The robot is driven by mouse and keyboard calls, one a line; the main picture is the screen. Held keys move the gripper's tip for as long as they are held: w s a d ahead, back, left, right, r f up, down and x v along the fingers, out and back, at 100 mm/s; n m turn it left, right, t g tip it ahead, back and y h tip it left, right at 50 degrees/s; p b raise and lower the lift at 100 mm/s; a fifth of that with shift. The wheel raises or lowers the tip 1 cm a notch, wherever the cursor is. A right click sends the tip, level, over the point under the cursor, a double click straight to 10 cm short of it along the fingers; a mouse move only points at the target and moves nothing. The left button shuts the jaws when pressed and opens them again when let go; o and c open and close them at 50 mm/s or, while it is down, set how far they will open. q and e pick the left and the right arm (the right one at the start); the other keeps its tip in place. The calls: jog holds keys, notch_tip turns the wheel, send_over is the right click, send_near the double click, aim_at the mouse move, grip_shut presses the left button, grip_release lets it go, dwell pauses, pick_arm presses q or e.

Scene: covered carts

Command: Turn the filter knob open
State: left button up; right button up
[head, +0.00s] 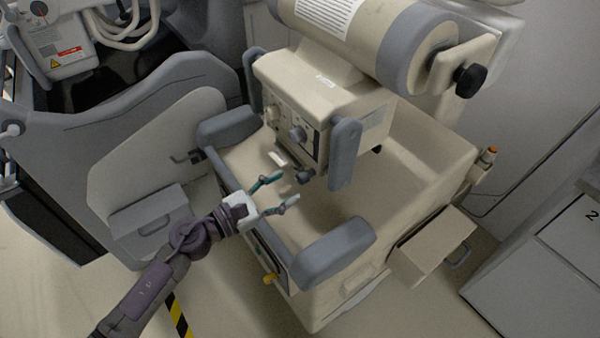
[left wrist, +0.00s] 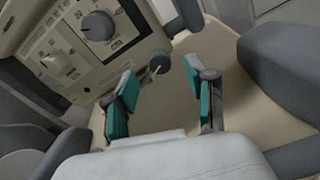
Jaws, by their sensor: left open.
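The cream machine's front panel (head: 283,118) carries several knobs. A large dark round knob (head: 297,134) is on it, and it also shows in the left wrist view (left wrist: 97,25). A black knob on a short stalk (head: 305,175) sticks out below the panel; in the left wrist view (left wrist: 159,60) it appears between my fingertips, beyond them. I cannot tell which knob is the filter knob. My left gripper (head: 286,185) is open and empty, its teal fingers pointing toward the panel, just short of the stalked knob. It also shows in the left wrist view (left wrist: 159,76). My right gripper is out of view.
Grey padded bumpers (head: 333,252) stand at the cart's corners, one close to my left gripper. A grey upright pad (head: 345,153) stands right of the panel. A large cylinder (head: 375,35) sits above. An open drawer (head: 433,247) juts out at right.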

aim_at(298, 179)
pick_arm(q)
jog(key=x, duration=0.5)
jog(key=shift+p, duration=0.35)
